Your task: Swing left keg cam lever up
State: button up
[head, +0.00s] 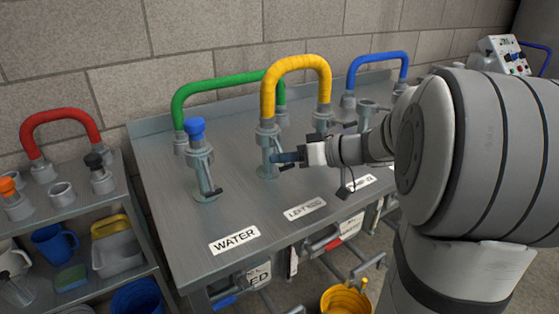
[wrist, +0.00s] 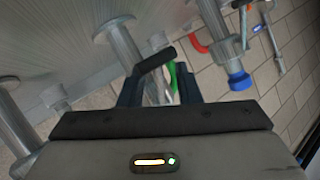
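The left keg coupling (head: 267,160) is an upright grey metal fitting behind the LEFT KEG label (head: 305,209), with a yellow hose (head: 296,72) running from its top. My gripper (head: 278,157) is beside this coupling, its dark fingers reaching to it from the right; it also shows in the wrist view (wrist: 160,92). In the wrist view a dark lever handle (wrist: 154,62) crosses at the fingertips, near the left finger. The fingers stand apart with a visible gap. I cannot tell whether they touch the lever. The lever is mostly hidden in the head view.
The water coupling (head: 200,165) with a blue cap stands left, behind the WATER label (head: 234,240). Green (head: 225,85) and blue (head: 378,66) hoses arch nearby. A shelf unit (head: 122,190) stands at left, and a yellow bucket (head: 345,300) is below the counter (head: 165,215).

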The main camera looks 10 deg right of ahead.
jog(key=shift+w+a+f, duration=0.15)
jog(key=shift+w+a, duration=0.15)
jog(key=shift+a, duration=0.1)
jog(key=shift+c, duration=0.2)
jog(key=c, duration=0.6)
grip_shut()
